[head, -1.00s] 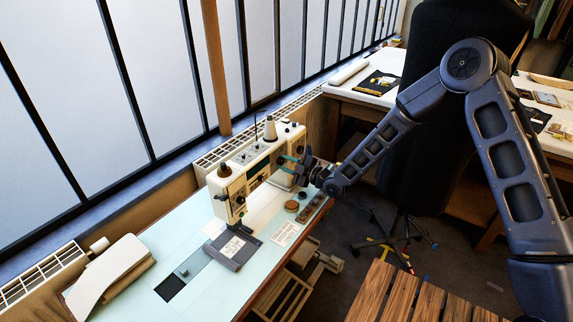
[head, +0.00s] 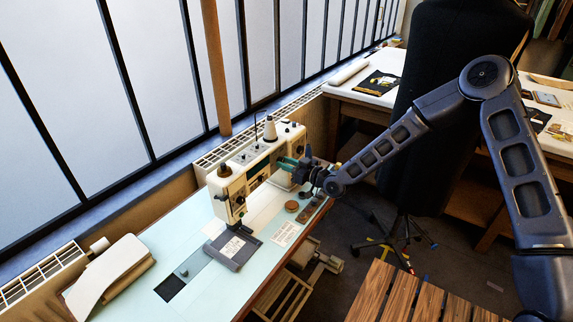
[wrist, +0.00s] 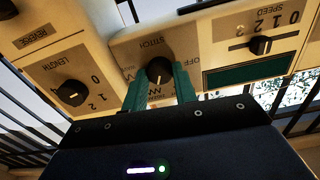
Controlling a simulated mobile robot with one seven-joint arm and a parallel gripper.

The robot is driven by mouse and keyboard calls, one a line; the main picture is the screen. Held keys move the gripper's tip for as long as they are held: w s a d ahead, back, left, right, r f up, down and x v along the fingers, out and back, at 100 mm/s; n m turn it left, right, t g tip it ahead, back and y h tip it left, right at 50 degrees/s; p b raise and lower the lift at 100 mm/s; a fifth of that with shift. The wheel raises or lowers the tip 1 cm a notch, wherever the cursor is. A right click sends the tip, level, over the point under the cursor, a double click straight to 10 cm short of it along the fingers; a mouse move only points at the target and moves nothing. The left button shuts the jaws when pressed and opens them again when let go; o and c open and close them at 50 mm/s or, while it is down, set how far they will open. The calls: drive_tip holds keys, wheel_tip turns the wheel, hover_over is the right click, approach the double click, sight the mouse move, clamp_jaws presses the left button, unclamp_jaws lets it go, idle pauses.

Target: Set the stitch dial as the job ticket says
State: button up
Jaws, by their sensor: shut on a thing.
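The stitch dial is a black knob (wrist: 159,70) on the cream sewing machine, under the word STITCH, with zigzag and other stitch marks around it. My gripper (wrist: 160,80) has its two green fingers on either side of the knob, shut on it. In the head view my gripper (head: 287,163) reaches the machine (head: 235,185) from the right, and the dial cannot be made out there. A white printed card (head: 286,233) that may be the job ticket lies on the pale table; its print is too small to read.
The LENGTH knob (wrist: 71,93) sits left of the stitch dial and the SPEED slider (wrist: 260,45) right of it. A round brown tin (head: 291,206) stands on the table below my gripper. Dark cloth (head: 232,249) lies under the needle.

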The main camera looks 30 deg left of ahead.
drive_tip(key=m, duration=1.2)
drive_tip(key=shift+f+m, duration=0.1)
drive_tip(key=shift+m, duration=0.3)
idle(0.3)
drive_tip(key=o, duration=1)
drive_tip(key=shift+d, duration=0.1)
drive_tip(key=d, duration=1)
drive_tip(key=shift+d, duration=0.35)
